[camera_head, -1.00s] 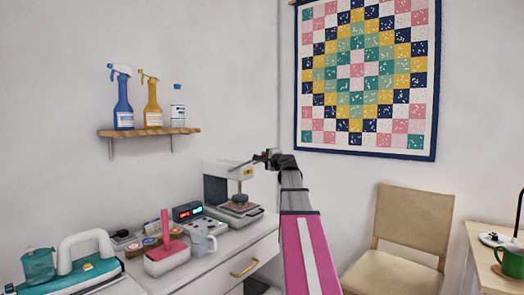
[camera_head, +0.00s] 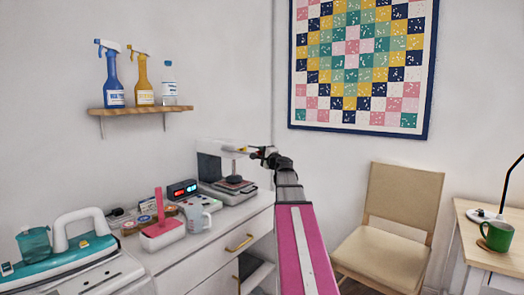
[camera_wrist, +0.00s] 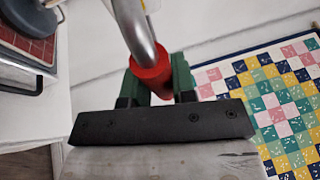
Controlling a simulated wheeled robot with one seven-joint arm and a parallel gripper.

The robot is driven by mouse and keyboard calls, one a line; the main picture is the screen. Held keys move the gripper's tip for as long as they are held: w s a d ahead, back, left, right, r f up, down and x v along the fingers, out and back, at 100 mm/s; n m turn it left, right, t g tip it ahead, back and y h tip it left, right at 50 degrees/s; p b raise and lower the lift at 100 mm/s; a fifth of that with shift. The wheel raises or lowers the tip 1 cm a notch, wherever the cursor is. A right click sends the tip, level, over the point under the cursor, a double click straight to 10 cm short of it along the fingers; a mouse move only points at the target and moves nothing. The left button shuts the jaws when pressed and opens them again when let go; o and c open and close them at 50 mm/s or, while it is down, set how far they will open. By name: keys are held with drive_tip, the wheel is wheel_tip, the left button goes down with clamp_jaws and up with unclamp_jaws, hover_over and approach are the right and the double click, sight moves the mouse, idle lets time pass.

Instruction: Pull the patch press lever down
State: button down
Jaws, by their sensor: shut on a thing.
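The white patch press (camera_head: 212,164) stands on the far end of the cabinet top, with a dark round pad above its base. Its lever is a metal rod (camera_wrist: 133,28) with a red grip (camera_wrist: 178,90), seen close up in the wrist view. My gripper (camera_wrist: 158,80) is shut on the red grip, a green-sided finger on either side of it. In the head view my gripper (camera_head: 266,156) is at the right of the press, about level with its upper part. My gripper and arm hide the lever's end there.
A bottle shelf (camera_head: 150,109) hangs above. A chair (camera_head: 400,205) and side table (camera_head: 470,240) stand at the right.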

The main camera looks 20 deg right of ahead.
drive_tip(key=shift+f, duration=0.95)
drive_tip(key=c, duration=0.9)
unclamp_jaws()
drive_tip(key=shift+c, duration=0.2)
drive_tip(key=shift+f, duration=0.1)
drive_tip(key=v, duration=1)
drive_tip(key=shift+s, duration=0.35)
drive_tip(key=shift+f, duration=0.1)
